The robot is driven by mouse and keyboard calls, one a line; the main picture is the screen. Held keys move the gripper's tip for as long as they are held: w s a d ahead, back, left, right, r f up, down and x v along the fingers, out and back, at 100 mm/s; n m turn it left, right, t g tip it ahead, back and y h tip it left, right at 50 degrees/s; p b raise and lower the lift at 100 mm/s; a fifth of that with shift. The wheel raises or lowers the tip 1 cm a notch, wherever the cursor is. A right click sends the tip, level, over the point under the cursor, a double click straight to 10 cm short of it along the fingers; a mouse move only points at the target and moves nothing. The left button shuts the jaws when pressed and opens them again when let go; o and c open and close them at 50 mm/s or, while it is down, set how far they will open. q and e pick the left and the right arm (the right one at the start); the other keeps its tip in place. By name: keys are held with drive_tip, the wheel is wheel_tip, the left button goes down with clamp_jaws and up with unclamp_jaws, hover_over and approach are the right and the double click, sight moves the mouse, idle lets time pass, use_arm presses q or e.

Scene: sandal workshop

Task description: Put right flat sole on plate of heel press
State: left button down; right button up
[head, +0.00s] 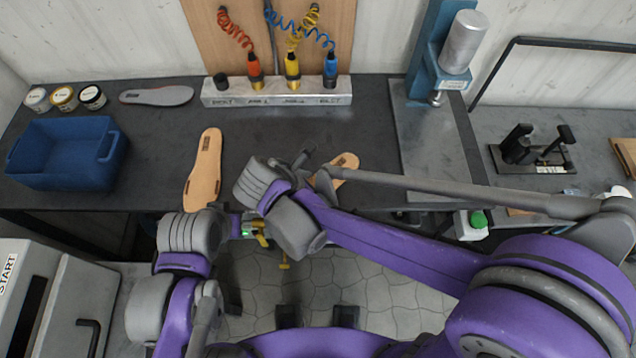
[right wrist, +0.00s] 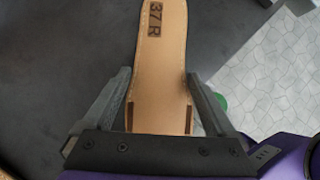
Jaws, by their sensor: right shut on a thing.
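The right flat sole, tan and marked "37 R", shows between my right gripper's fingers (right wrist: 158,76) in the right wrist view (right wrist: 160,55). In the head view its tip (head: 346,164) shows over the bench, the rest hidden behind my right arm. My right gripper (head: 313,166) is shut on it. The heel press (head: 428,62) is blue with a grey cylinder and stands at the back right. A grey metal plate (head: 425,150) lies before it, to the right of the held sole. My left arm is low at the left; its fingers cannot be made out.
Another tan sole (head: 203,172) lies on the dark bench, left of my right gripper. A blue bin (head: 62,170), several small jars and a grey sole (head: 157,95) are further left. A tool holder (head: 277,94) stands at the back. A black clamp device (head: 530,150) is at right.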

drive_tip(key=shift+p+v, duration=0.35)
drive_tip(key=shift+v, duration=0.75)
drive_tip(key=shift+a, duration=0.1)
drive_tip(key=shift+s+f, duration=0.15)
drive_tip(key=shift+s, duration=0.05)
